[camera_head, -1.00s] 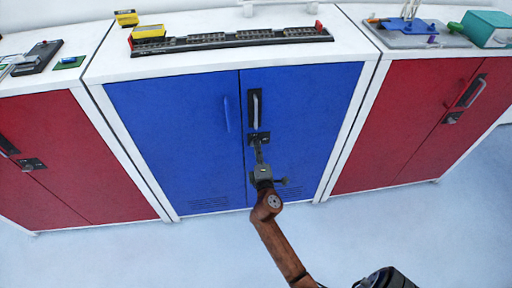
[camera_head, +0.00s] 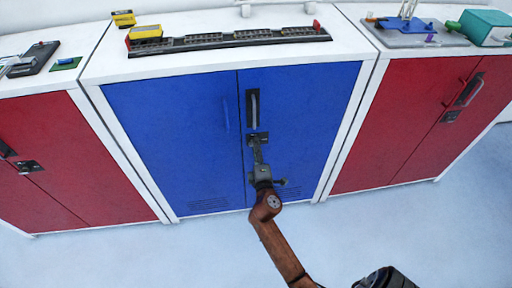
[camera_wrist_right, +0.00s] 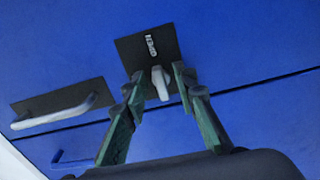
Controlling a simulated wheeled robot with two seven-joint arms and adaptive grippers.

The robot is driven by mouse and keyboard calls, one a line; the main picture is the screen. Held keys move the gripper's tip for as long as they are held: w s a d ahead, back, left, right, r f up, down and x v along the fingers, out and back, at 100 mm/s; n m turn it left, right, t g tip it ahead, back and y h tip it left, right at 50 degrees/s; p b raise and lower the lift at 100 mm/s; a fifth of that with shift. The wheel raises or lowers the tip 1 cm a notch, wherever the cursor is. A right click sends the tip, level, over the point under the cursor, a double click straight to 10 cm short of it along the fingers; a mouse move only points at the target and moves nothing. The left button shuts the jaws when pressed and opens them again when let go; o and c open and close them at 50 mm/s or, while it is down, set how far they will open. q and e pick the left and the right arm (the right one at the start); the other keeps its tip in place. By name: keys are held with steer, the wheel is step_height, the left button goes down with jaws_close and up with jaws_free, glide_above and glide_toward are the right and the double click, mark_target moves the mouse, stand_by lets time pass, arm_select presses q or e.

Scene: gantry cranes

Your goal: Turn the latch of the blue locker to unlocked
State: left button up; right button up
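The blue locker (camera_head: 175,135) stands in the middle of the head view with both doors closed. Its latch (camera_head: 264,136) is a dark plate below the vertical door handle. In the right wrist view the latch plate (camera_wrist_right: 138,46) carries a small marked window and a light grey knob (camera_wrist_right: 160,82). My right gripper (camera_head: 257,150) is at the latch in the head view. In the right wrist view its two fingers (camera_wrist_right: 160,88) are open, one on each side of the knob, with gaps visible. My left gripper is not in view.
The blue door's handle (camera_head: 253,108) is above the latch; it also shows in the right wrist view (camera_wrist_right: 60,114). Red lockers stand on the left (camera_head: 80,155) and right (camera_head: 400,130). A model track (camera_head: 235,40) lies on the blue locker's top. The floor in front is clear.

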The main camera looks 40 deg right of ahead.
steer(key=v, duration=0.7)
steer(key=shift+s, duration=0.25)
steer(key=shift+a, duration=0.1)
